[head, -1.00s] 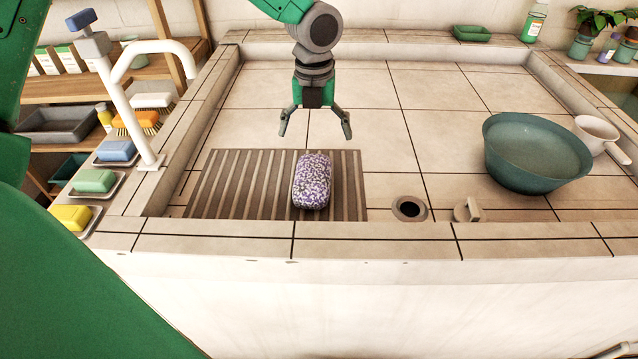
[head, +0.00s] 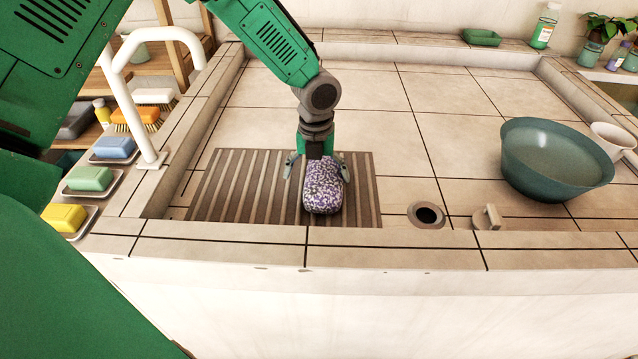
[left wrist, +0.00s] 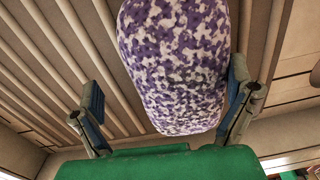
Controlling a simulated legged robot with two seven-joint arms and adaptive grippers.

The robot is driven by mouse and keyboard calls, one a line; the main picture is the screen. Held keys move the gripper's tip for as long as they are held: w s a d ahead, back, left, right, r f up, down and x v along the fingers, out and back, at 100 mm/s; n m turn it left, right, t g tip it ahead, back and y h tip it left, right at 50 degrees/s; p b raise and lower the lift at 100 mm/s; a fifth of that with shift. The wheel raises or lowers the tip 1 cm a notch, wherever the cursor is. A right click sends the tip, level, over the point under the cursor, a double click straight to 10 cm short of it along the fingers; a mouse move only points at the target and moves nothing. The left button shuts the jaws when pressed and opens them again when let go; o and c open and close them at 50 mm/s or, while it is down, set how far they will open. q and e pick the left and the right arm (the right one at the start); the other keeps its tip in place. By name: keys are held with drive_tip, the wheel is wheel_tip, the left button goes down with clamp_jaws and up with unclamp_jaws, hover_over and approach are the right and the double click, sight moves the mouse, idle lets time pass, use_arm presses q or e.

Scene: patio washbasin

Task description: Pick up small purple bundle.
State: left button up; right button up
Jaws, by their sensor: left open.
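The small purple bundle (head: 323,190), speckled purple and white, lies on the ribbed drain mat (head: 240,190) in the basin. My left gripper (head: 318,170) is open, with its fingers around the far part of the bundle, one on each side. In the left wrist view the bundle (left wrist: 178,70) fills the upper middle between the two fingers. The right finger is close to its side or touching it; I cannot tell which. A clear gap shows between the left finger and the bundle. My right gripper is not in view.
The drain hole (head: 426,214) and a small plug (head: 487,217) lie right of the mat. A teal bowl (head: 555,165) stands further right. The white tap (head: 135,95) and soap dishes line the left edge. The basin's front rim (head: 400,245) is close to the bundle.

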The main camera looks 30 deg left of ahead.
sight(329, 175)
use_arm(q)
drive_tip(key=shift+f, duration=0.9)
drive_tip(key=shift+d+f, duration=0.15)
drive_tip(key=shift+d, duration=0.25)
drive_tip(key=d, duration=0.1)
drive_tip(key=d+r, duration=0.1)
drive_tip(key=d, duration=0.1)
drive_tip(key=c, duration=1.2)
drive_tip(key=shift+a, duration=0.35)
drive_tip(key=c, duration=0.3)
drive_tip(key=shift+s+a+f, duration=0.1)
drive_tip(key=shift+a+f, duration=0.05)
drive_tip(key=shift+a, duration=0.4)
drive_tip(key=shift+s+a+f, duration=0.1)
drive_tip(key=shift+a+f, duration=0.05)
drive_tip(key=shift+a, duration=0.35)
drive_tip(key=shift+c, duration=0.6)
drive_tip(key=r, duration=0.3)
drive_tip(key=d+r+p, duration=0.1)
drive_tip(key=r, duration=0.5)
drive_tip(key=shift+w+d+p, duration=0.2)
drive_tip(key=shift+p, duration=0.15)
drive_tip(key=shift+a+r, duration=0.15)
drive_tip(key=shift+r, duration=0.4)
drive_tip(key=shift+a, duration=0.2)
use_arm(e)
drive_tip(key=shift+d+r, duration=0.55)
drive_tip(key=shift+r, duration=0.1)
